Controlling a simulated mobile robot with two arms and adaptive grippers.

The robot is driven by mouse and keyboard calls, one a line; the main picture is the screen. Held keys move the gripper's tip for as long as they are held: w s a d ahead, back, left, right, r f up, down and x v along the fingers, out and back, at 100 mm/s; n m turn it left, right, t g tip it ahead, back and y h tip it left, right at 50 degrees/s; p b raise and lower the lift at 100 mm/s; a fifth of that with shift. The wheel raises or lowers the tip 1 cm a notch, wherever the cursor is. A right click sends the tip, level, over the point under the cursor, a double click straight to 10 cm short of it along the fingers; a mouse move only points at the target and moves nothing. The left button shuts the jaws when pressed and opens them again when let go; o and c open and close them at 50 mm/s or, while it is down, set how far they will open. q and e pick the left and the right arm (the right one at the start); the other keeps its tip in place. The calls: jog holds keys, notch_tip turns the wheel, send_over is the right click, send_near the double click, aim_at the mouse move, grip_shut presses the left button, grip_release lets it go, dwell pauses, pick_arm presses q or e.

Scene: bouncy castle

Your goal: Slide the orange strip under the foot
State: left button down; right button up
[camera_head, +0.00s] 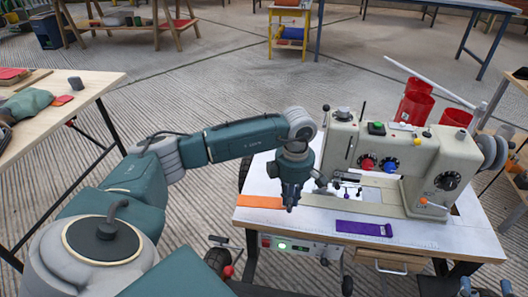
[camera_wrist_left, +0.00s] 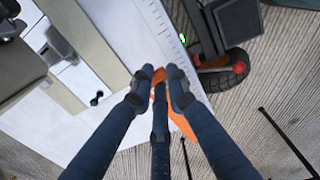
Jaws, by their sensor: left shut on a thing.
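The orange strip (camera_head: 259,201) lies at the left front of the white sewing table, its left end near the table edge. My left gripper (camera_head: 291,206) points down at the strip's right end, left of the machine's needle area. In the left wrist view, my left gripper (camera_wrist_left: 160,80) is shut on the orange strip (camera_wrist_left: 181,122), which shows between and beyond the fingers. The sewing machine's foot (camera_head: 346,190) is under the machine head, to the right of the gripper; its fine detail is too small to tell.
The cream sewing machine (camera_head: 400,160) fills the table's right part. A purple piece (camera_head: 364,228) lies at the front of the white tabletop (camera_head: 430,238). Red cups (camera_head: 415,105) stand behind the machine. A wooden table (camera_head: 60,105) is at far left.

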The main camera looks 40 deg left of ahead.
pick_arm(q)
jog(key=shift+r+p, duration=0.4)
jog(key=shift+r, duration=0.2)
pick_arm(e)
jog(key=shift+s+d+f+g+h, duration=0.25)
jog(key=shift+f+g, duration=0.2)
jog(key=shift+f, duration=0.35)
jog(key=shift+s+d+f+g, duration=0.1)
jog(key=shift+s+f+g, duration=0.25)
jog(key=shift+f, duration=0.5)
jog(key=shift+s+d+f+g+h, duration=0.15)
jog(key=shift+s+d+f+g, duration=0.1)
jog(key=shift+f+g, duration=0.4)
jog(key=shift+f, duration=0.15)
